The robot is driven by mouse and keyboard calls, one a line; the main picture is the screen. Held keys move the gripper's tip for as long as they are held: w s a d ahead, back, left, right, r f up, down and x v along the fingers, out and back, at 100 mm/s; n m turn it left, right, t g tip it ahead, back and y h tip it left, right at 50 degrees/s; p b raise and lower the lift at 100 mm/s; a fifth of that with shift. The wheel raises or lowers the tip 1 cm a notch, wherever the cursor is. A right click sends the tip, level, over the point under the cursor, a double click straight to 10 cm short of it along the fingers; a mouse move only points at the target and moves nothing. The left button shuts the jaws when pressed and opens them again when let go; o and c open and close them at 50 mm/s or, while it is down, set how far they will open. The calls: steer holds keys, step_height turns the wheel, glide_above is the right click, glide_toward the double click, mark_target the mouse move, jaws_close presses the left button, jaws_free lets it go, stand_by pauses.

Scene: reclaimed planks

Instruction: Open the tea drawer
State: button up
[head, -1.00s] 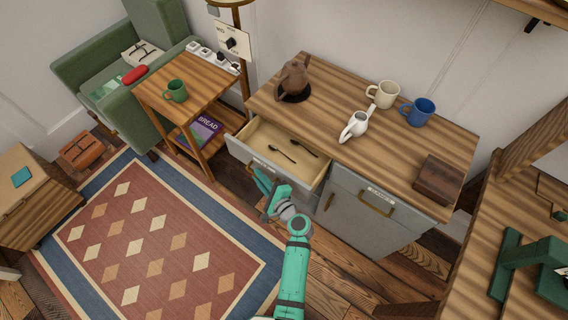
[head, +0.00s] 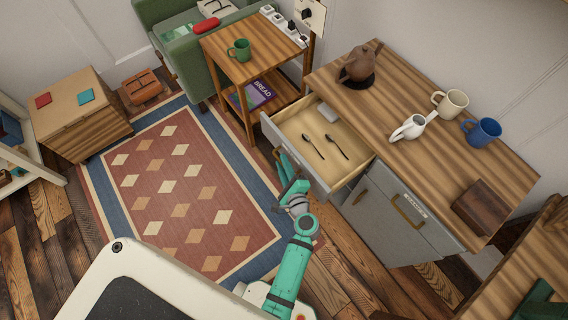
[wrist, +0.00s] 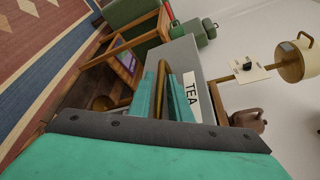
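The tea drawer (head: 322,145) stands well out of the grey cabinet in the head view, with two dark spoons and a small white item inside. Its grey front (wrist: 185,55) carries a white TEA label (wrist: 192,97) in the wrist view. The brass handle (wrist: 161,82) lies between the two teal fingers of my gripper (wrist: 160,97), which look closed on it. In the head view my gripper (head: 283,168) is at the drawer's front, and the handle is partly hidden by it.
Below the worktop is a closed cabinet front with a brass handle (head: 408,211). A patterned rug (head: 185,190) covers open floor.

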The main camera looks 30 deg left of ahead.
steer(key=shift+o, duration=0.5)
steer(key=shift+s+d, duration=0.15)
steer(key=shift+d, duration=0.05)
steer(key=v, duration=1)
steer(key=shift+d, duration=0.15)
steer(key=shift+s+r, duration=0.1)
steer(key=shift+s, duration=0.05)
